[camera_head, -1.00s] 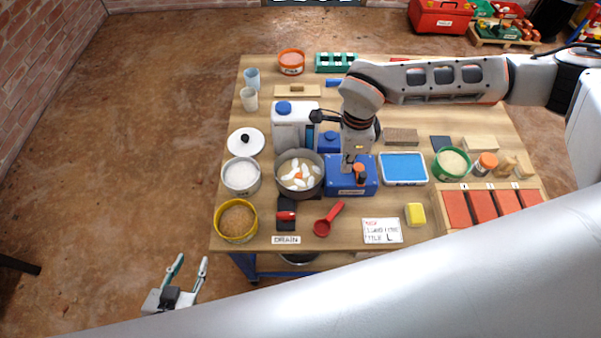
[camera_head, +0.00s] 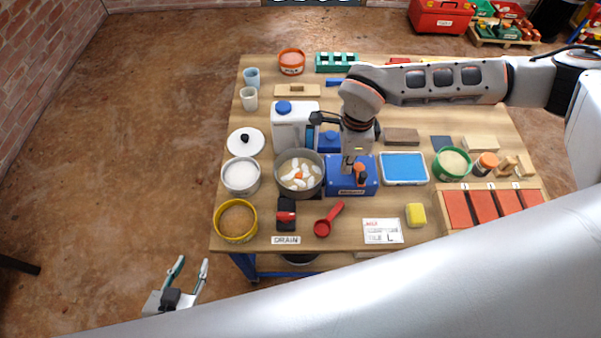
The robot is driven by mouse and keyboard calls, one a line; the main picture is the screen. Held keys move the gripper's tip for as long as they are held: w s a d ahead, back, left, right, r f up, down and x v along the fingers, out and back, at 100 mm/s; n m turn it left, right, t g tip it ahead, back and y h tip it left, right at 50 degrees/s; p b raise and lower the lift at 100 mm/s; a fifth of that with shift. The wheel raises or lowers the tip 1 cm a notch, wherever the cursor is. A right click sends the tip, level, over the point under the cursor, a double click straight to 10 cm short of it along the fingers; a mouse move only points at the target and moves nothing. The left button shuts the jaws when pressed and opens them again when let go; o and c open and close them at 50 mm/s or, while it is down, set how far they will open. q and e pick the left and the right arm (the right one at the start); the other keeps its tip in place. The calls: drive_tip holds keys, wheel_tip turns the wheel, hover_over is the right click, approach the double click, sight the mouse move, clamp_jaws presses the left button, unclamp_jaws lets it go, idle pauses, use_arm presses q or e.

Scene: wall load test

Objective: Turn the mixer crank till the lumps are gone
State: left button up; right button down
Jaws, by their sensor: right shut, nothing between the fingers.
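The mixer is a blue box (camera_head: 343,187) in the middle of the table, with a grey pot (camera_head: 281,189) attached at its left. White lumps and an orange piece (camera_head: 298,175) show in the pot. A crank with an orange-and-black knob (camera_head: 361,172) stands at the box's front. My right gripper (camera_head: 348,172) points down over the box, shut and empty, just left of the knob; I cannot tell if they touch. My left gripper (camera_head: 190,280) is open and empty, low over the floor left of the table.
A white jug (camera_head: 292,130) with a blue cap stands behind the pot. White (camera_head: 240,177) and yellow (camera_head: 235,222) tubs are at the left. A red scoop (camera_head: 323,227), a card (camera_head: 382,231) and a yellow sponge (camera_head: 415,215) lie in front. A blue tray (camera_head: 403,168) is at the right.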

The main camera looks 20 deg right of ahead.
drive_tip(key=shift+f+b, duration=0.35)
drive_tip(key=shift+f, duration=0.75)
drive_tip(key=shift+r+p, duration=0.65)
drive_tip(key=shift+r, duration=0.1)
idle(0.7)
idle(0.5)
